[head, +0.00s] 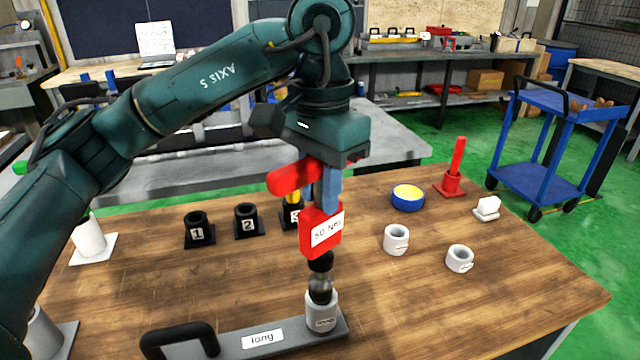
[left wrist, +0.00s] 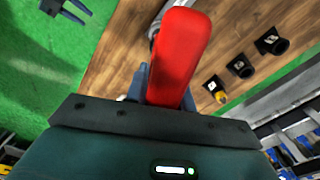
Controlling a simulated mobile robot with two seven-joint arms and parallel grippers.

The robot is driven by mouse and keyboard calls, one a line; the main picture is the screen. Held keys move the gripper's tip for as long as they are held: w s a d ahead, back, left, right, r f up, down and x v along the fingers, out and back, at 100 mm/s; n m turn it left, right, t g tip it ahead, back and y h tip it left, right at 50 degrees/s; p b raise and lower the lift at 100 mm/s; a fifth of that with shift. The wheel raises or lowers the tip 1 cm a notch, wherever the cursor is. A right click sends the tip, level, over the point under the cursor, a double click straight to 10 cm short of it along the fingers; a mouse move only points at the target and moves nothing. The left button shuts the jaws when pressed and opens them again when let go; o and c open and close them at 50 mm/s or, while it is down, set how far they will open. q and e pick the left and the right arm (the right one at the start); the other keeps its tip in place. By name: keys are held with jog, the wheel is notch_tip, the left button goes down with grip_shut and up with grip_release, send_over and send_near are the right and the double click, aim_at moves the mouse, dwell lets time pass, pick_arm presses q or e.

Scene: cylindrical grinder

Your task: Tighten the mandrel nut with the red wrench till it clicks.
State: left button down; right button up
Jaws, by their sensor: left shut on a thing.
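The red wrench (head: 321,230) has a "50 Nm" label and stands upright above the mandrel. It also fills the middle of the left wrist view (left wrist: 180,60). My left gripper (head: 318,192) is shut on it from above. The wrench's black lower end (head: 320,263) reaches down to a metallic piece, apparently the mandrel nut (head: 320,284), on top of a pale grey ring (head: 321,312). The ring is on the grey base labelled "long" (head: 228,346), which has a black handle (head: 180,338). Whether the wrench is fully seated on the nut cannot be told. My right gripper is not in view.
Black holders "1" (head: 199,232) and "2" (head: 247,222) and a third with a yellow piece (head: 293,212) stand behind. Two loose grey rings (head: 396,240) (head: 459,260), a blue bowl (head: 408,200) and a red stand (head: 451,186) are to the right. The right front of the table is clear.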

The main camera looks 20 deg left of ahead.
pick_arm(q)
jog(key=shift+r+p, duration=1.5)
jog(key=shift+r, duration=0.7)
